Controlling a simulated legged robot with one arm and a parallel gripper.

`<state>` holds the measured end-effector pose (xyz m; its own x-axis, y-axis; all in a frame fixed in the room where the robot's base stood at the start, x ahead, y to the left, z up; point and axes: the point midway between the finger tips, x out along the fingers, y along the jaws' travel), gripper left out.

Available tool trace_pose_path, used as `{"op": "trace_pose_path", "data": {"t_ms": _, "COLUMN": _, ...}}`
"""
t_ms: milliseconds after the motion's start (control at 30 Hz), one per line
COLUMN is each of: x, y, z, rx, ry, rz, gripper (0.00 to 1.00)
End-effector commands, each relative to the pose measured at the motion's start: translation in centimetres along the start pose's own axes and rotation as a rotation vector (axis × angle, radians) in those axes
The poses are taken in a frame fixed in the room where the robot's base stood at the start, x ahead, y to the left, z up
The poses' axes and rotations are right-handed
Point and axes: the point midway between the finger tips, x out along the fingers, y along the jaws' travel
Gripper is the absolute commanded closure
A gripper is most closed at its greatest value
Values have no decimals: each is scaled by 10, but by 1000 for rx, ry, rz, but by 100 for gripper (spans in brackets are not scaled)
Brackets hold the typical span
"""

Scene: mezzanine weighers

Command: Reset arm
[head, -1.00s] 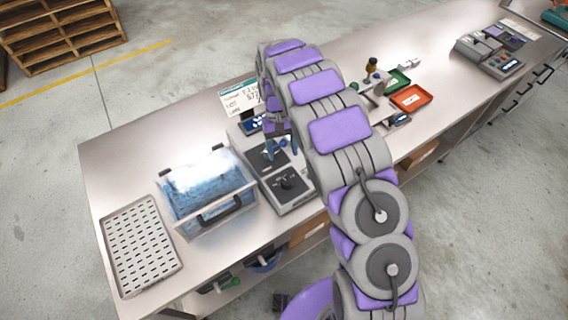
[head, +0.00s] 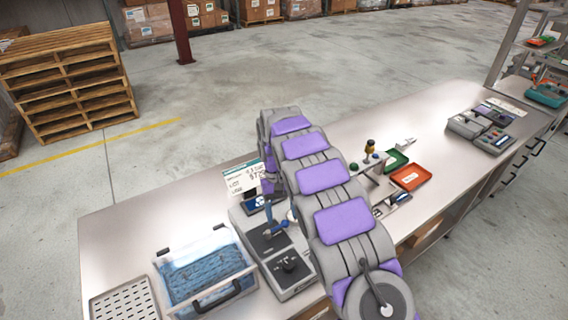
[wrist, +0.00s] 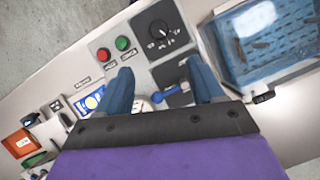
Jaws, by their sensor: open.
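My gripper (wrist: 159,67) is open and empty, its two blue fingers apart above the weigher's control panel in the wrist view. In the head view my arm reaches over the bench, and its end hides part of the weigher (head: 290,272). The panel has a black dial (wrist: 163,37), a green button (wrist: 122,43) and a red button (wrist: 103,54). A blue lever (wrist: 172,93) shows between the fingers; I cannot tell its exact distance from them.
A clear bin with blue contents (head: 205,274) stands left of the weigher, beside a perforated tray (head: 125,303). A sign card (head: 243,178) stands behind it. Green (head: 396,160) and red (head: 411,178) trays lie to the right. Another device (head: 482,128) sits at the far right.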

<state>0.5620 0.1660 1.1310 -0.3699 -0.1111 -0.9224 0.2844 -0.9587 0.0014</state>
Motion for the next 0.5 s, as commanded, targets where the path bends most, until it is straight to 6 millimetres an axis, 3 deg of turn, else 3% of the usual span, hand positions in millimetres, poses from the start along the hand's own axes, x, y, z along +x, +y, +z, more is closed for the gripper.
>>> {"op": "trace_pose_path", "data": {"t_ms": 267, "x": -8, "y": 11, "z": 15, "rx": 26, "ry": 13, "rz": 4, "gripper": 32}}
{"op": "trace_pose_path", "data": {"t_ms": 500, "x": -26, "y": 44, "z": 71, "rx": 110, "ry": 46, "rz": 9, "gripper": 32}}
